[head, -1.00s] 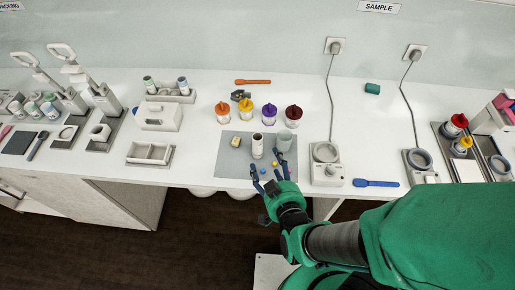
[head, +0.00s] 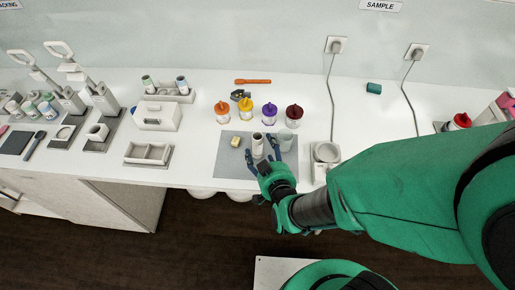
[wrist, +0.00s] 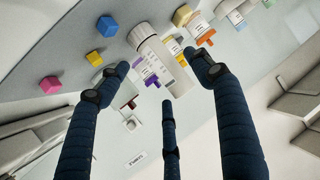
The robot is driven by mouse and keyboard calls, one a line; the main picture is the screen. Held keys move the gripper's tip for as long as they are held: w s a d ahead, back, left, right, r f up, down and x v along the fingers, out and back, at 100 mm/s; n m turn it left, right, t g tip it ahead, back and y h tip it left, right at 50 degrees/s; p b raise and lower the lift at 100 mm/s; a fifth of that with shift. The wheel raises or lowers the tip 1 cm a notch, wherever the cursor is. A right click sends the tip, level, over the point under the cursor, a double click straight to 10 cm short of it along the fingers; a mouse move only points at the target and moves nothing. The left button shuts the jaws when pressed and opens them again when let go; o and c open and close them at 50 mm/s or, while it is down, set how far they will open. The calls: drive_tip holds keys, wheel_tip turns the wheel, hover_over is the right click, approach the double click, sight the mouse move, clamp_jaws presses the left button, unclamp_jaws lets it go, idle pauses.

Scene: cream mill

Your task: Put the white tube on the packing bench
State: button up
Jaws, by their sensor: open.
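The white tube (head: 258,145) stands on the grey mat (head: 228,165) in the head view. In the wrist view the white tube (wrist: 160,58) shows between and beyond my fingertips. My gripper (head: 261,155) is open at the mat's front edge, with its fingers reaching toward the tube. I cannot tell whether they touch it. In the head view, the palm and fingers hide part of the mat. A packing sign (head: 9,5), cut off, hangs at the upper left, above the counter's left part.
Several lidded jars, including a purple-lidded one (head: 269,115), stand behind.

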sight(261, 140)
drive_tip(key=shift+w, duration=0.1)
drive_tip(key=shift+b+x, duration=0.75)
drive_tip(key=shift+x, duration=1.8)
drive_tip(key=c, duration=1)
drive_tip(key=shift+c, duration=0.2)
drive_tip(key=shift+r+p, duration=0.4)
drive_tip(key=shift+r, duration=0.5)
drive_tip(key=shift+s+r+p, duration=0.15)
drive_tip(key=shift+r+p, duration=0.05)
drive_tip(key=shift+r, duration=0.3)
drive_tip(key=shift+s+r+p, duration=0.15)
drive_tip(key=shift+r+p, duration=0.05)
drive_tip(key=shift+r, duration=0.35)
drive_tip(key=s+d, duration=0.2)
drive_tip(key=s, duration=0.2)
drive_tip(key=s+d+p, duration=0.1)
drive_tip(key=s+d, duration=0.1)
drive_tip(key=s, duration=0.3)
drive_tip(key=s+d+r+p, duration=0.1)
drive_tip(key=s+d, duration=0.1)
drive_tip(key=s, duration=0.3)
drive_tip(key=shift+d, duration=0.3)
